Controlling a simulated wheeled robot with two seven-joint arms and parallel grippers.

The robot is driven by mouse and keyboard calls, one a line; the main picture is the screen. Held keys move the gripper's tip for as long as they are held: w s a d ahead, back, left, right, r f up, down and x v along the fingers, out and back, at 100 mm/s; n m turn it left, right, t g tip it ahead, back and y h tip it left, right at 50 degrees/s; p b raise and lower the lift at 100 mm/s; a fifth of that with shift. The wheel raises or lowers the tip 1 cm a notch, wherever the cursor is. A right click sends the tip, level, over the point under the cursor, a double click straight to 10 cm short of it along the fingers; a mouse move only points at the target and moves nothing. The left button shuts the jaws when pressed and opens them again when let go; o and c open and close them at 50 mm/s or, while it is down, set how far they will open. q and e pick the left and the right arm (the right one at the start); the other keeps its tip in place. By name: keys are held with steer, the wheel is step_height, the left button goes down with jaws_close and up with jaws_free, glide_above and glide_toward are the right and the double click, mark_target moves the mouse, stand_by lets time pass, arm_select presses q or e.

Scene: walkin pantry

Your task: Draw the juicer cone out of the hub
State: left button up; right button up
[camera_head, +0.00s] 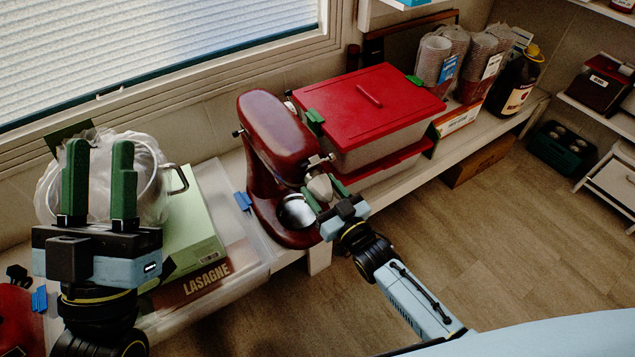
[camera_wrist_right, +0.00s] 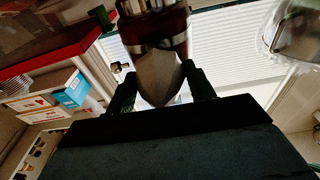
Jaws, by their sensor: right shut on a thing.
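My right gripper (camera_head: 329,202) is shut on the cone, one green finger on each side. The fingers also show in the right wrist view (camera_wrist_right: 162,92). My left gripper (camera_head: 98,180) is open and empty at the left, fingers up, in front of a clear bag.
A red-lidded bin (camera_head: 370,100) stands right of the mixer. A green box and a lasagne box (camera_head: 206,283) lie left of it in a clear tray (camera_head: 255,245). Stacked cups (camera_head: 433,60) and a dark bottle (camera_head: 513,80) stand further right. The floor in front is clear.

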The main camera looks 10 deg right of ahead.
stand_by(0.3)
steer(key=shift+p+v, duration=0.7)
steer(key=shift+v, duration=0.55)
steer(key=shift+r+p+v, duration=0.2)
steer(key=shift+p+v, duration=0.35)
steer(key=shift+v, duration=0.55)
steer(key=shift+r+p+v, duration=0.2)
steer(key=shift+p+v, duration=0.35)
steer(key=shift+v, duration=0.6)
